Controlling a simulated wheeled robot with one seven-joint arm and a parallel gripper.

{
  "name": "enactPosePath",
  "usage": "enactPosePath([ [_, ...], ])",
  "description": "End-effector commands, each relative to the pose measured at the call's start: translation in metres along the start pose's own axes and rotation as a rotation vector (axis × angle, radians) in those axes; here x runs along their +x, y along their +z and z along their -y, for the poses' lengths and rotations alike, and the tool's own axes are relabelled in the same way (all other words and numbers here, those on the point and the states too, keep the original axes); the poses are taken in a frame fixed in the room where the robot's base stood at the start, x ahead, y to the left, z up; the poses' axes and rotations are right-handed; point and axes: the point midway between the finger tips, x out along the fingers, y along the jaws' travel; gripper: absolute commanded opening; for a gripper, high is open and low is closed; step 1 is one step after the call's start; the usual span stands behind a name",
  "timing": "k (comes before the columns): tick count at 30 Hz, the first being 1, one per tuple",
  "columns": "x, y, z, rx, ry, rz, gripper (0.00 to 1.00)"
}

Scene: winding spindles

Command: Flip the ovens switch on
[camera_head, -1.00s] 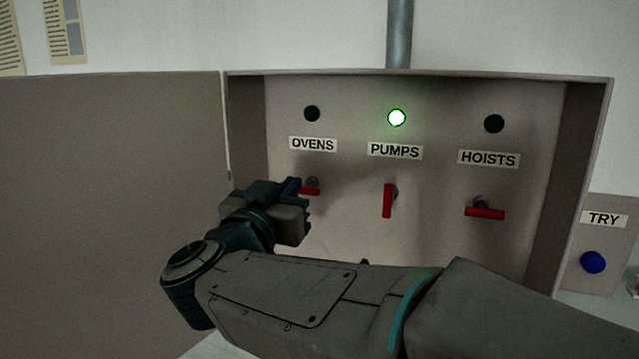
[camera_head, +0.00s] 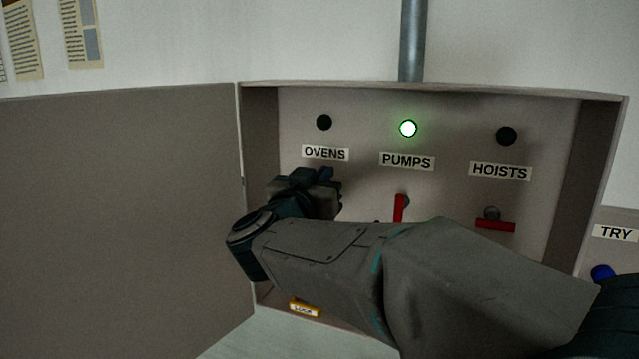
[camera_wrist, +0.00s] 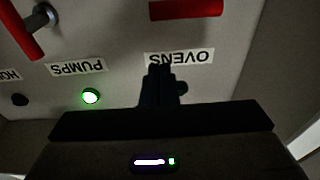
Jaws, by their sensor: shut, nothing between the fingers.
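The ovens switch has a red handle (camera_wrist: 187,9), seen lying level at the top of the wrist view, which shows the panel upside down. In the head view my gripper hides this switch. The OVENS label (camera_head: 325,153) and its dark lamp (camera_head: 323,122) are above my gripper. My gripper (camera_head: 328,178) is shut and empty, close to the panel just below the label. In the wrist view its fingertips (camera_wrist: 159,69) overlap the edge of the OVENS label, apart from the red handle in the picture. Whether they touch the panel is unclear.
The pumps switch (camera_head: 399,208) stands upright under a lit green lamp (camera_head: 408,128). The hoists switch (camera_head: 496,226) lies level under a dark lamp (camera_head: 506,135). The box's open door (camera_head: 120,200) is at left. A yellow LOCK tag (camera_head: 305,308) and blue TRY button (camera_head: 602,272) are lower.

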Motion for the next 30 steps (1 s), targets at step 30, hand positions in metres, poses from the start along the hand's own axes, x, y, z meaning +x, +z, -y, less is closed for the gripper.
enactPosePath([
  [30,0.002,0.041,-0.006,0.033,0.013,0.0,0.0],
])
